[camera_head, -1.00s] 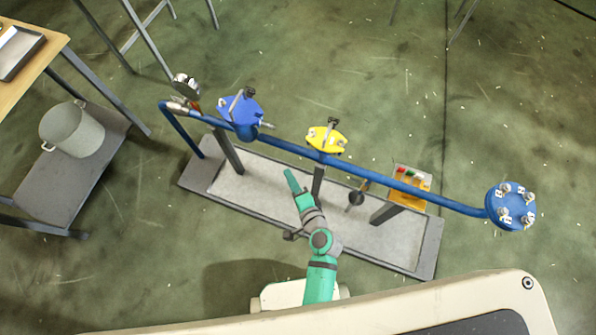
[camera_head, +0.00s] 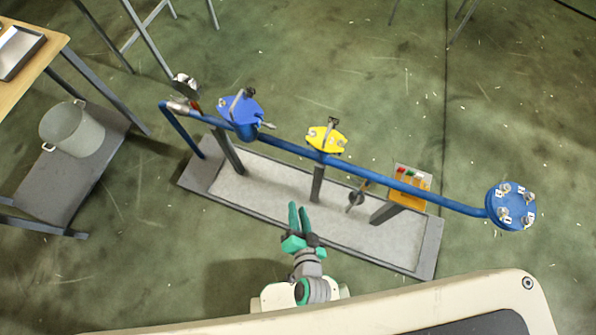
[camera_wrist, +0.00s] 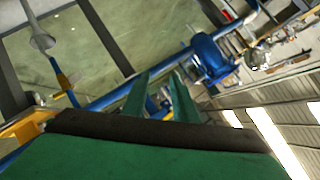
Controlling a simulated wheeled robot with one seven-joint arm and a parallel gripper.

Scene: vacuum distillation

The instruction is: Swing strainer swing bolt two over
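A blue pipe (camera_head: 285,147) runs across a skid. It carries a blue lidded vessel (camera_head: 240,111) with small bolts and a dark clamp, which looks like the strainer. A yellow-topped fitting (camera_head: 326,139) with small bolts sits to its right. At the pipe's right end is a round blue cover (camera_head: 511,206) with several labelled bolts. I cannot tell which bolt is number two. My gripper (camera_head: 298,208) is open and empty, apart from the pipe and below the yellow fitting in the picture. Its open green fingers also show in the wrist view (camera_wrist: 162,78), with a blue vessel (camera_wrist: 210,57) beyond.
The grey skid tray (camera_head: 210,188) lies under the pipe, with upright posts. A yellow box (camera_head: 410,188) with coloured buttons stands at right. A bucket (camera_head: 72,129) sits on a shelf at left, beside a wooden table (camera_head: 30,62). Open green floor surrounds the skid.

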